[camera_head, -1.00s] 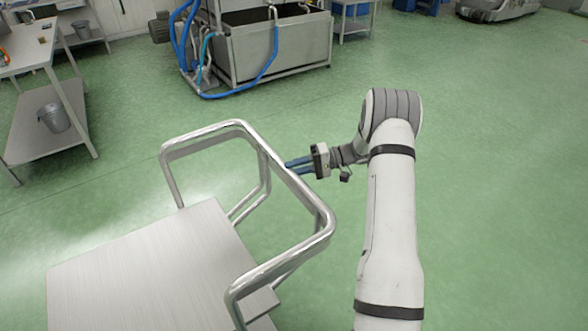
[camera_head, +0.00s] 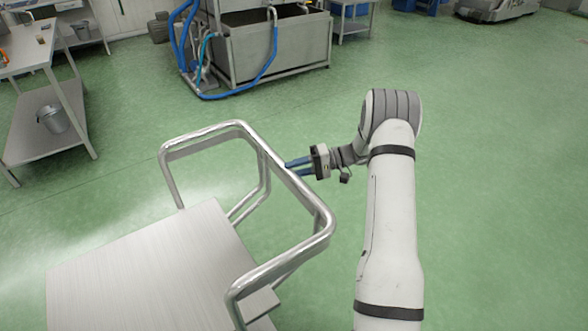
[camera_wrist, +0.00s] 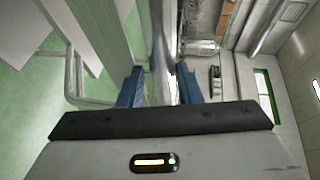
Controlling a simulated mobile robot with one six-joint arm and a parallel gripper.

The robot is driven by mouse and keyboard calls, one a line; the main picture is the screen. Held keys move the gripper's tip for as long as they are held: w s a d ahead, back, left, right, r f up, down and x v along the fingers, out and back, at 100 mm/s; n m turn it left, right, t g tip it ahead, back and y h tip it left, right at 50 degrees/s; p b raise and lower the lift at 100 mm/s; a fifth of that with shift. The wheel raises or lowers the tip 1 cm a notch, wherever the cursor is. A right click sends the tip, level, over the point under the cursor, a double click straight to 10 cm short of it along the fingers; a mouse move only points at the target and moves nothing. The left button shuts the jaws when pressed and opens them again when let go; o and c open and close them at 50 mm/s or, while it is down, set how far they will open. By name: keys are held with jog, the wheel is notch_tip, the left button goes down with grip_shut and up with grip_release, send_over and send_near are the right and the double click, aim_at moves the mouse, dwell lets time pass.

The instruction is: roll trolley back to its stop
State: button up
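The trolley has a flat metal deck (camera_head: 150,262) and a shiny tubular handle frame (camera_head: 312,200), in the lower left of the head view. My gripper (camera_head: 288,166) reaches the handle's far bar from the right, with its blue fingers at the bar. In the wrist view the handle bar (camera_wrist: 162,45) runs between the two blue fingers of my gripper (camera_wrist: 160,88), close to both. The gripper looks shut on the bar. The fingertips are partly hidden behind it in the head view. The trolley's wheels and its stop are not visible.
A metal table (camera_head: 22,58) with a grey bucket (camera_head: 53,118) on its lower shelf stands at the left. A steel tank (camera_head: 275,45) with blue hoses (camera_head: 235,93) stands at the back. Green floor (camera_head: 500,170) is clear on the right and between trolley and tank.

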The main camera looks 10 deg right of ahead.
jog(key=o, duration=0.4)
jog(key=shift+f, duration=0.5)
jog(key=shift+r, duration=0.1)
jog(key=shift+r, duration=0.1)
jog(key=shift+d, duration=0.1)
